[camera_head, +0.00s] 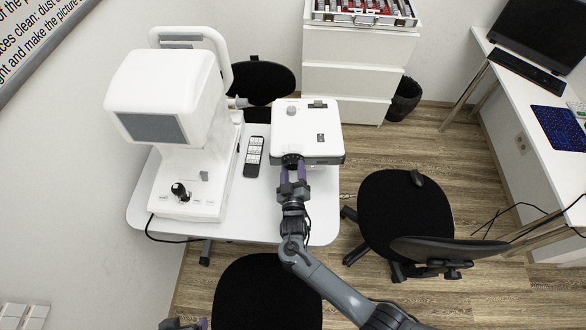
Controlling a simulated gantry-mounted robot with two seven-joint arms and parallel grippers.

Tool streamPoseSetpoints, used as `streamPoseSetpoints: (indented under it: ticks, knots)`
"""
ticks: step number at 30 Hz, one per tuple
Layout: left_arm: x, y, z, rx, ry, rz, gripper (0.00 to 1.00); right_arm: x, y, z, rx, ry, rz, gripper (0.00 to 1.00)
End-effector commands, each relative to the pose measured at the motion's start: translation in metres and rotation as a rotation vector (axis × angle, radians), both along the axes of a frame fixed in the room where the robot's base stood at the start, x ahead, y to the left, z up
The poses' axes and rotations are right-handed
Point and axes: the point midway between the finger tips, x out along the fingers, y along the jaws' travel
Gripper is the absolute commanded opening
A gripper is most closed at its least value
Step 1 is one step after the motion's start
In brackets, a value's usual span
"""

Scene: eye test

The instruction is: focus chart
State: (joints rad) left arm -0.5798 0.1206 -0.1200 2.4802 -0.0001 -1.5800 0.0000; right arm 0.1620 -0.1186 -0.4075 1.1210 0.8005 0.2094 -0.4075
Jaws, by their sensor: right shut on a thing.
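A white chart projector (318,125) sits on the right part of a white table (322,215). Its black lens ring (291,160) is on the front side facing me. My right gripper (293,168) is shut on the lens ring, with one purple finger on each side of it. The fingers hide part of the ring. My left gripper (186,324) shows only as a small part at the bottom edge; its jaws cannot be made out. No projected chart is in view.
A large white eye instrument (165,90) stands left of the projector, with a remote (254,157) between them. Black chairs (405,210) stand around the table, one (267,292) close in front. A drawer cabinet (355,75) with a lens case (365,12) is behind. A desk (520,110) is at right.

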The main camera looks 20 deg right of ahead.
Motion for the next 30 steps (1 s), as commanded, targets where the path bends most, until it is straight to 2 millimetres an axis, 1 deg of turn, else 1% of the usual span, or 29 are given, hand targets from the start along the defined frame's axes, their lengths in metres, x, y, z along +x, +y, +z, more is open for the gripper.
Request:
streamPoseSetpoints:
  ticks: [6, 19, 20, 24, 25, 30]
  knots:
    - [0.0000, -0.0010, 0.0036, -0.004, 0.000, 0.003, 0.80, 0.0003, 0.0001, 0.0011, -0.046, 0.016, 0.000, 0.24]
    - [0.0000, -0.0009, 0.0036, -0.004, 0.001, 0.003, 0.80, 0.0003, 0.0002, 0.0006, -0.055, 0.019, 0.000, 0.24]
    - [0.0000, -0.0008, 0.0036, -0.004, 0.001, 0.003, 0.80, 0.0003, 0.0002, 0.0006, -0.054, 0.019, 0.000, 0.56]
    - [-0.0001, -0.0002, 0.0035, -0.001, 0.000, 0.001, 0.80, 0.0003, 0.0001, 0.0006, -0.054, 0.019, 0.000, 0.77]
    - [-0.0001, 0.0000, 0.0034, 0.000, 0.000, 0.000, 0.80, 0.0002, 0.0002, 0.0006, -0.054, 0.019, 0.000, 0.80]
    - [-0.0001, 0.0010, 0.0033, 0.004, 0.000, -0.003, 0.80, 0.0002, 0.0002, 0.0003, -0.054, 0.019, 0.001, 0.80]
